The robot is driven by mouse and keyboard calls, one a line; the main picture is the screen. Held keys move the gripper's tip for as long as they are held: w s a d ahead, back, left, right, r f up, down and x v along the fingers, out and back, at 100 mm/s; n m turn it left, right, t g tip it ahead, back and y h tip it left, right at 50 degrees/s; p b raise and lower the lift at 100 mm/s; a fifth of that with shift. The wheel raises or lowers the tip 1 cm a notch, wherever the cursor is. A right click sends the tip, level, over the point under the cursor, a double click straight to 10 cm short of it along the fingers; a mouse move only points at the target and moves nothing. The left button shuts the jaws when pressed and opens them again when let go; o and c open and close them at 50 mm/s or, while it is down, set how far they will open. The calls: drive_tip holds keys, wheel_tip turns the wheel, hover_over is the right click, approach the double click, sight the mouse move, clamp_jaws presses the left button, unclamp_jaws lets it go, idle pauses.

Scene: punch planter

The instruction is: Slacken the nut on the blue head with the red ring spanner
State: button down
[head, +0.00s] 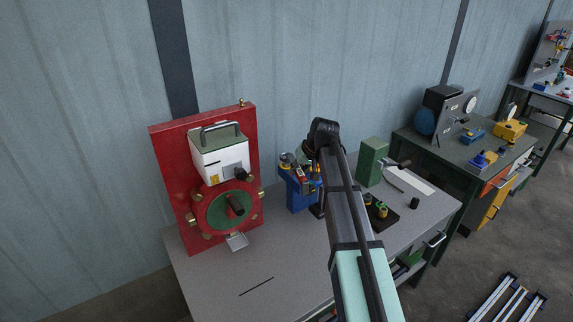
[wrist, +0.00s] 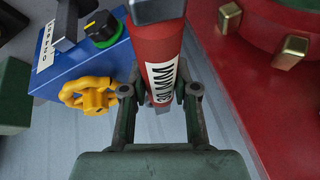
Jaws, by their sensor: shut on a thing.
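My gripper (wrist: 160,92) is shut on a red bar with a white label (wrist: 163,78), which looks like the handle of the red spanner. Its ring end is out of the wrist view, so I cannot tell whether it is on a nut. The blue head (wrist: 88,70) is on the left in the wrist view, with a yellow handwheel and a black and green knob. In the head view the blue head (head: 297,196) stands on the bench right of the red panel. My arm reaches down beside it and hides most of the gripper. I cannot make out the nut.
The red panel (head: 176,165) carries a white box (head: 218,160) and a green disc; its brass blocks come close on the right in the wrist view. A green block (head: 371,160) and a black tray (head: 378,218) are right of my arm. The bench front (head: 285,265) is mostly clear.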

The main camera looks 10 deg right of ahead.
drive_tip(key=shift+r+p, duration=1.35)
drive_tip(key=shift+r, duration=1.6)
drive_tip(key=s+a+f+b, duration=0.1)
drive_tip(key=s+f+b, duration=0.8)
drive_tip(key=s+f, duration=0.3)
drive_tip(key=s, duration=0.3)
drive_tip(key=shift+a+b, duration=0.3)
drive_tip(key=shift+b, duration=0.05)
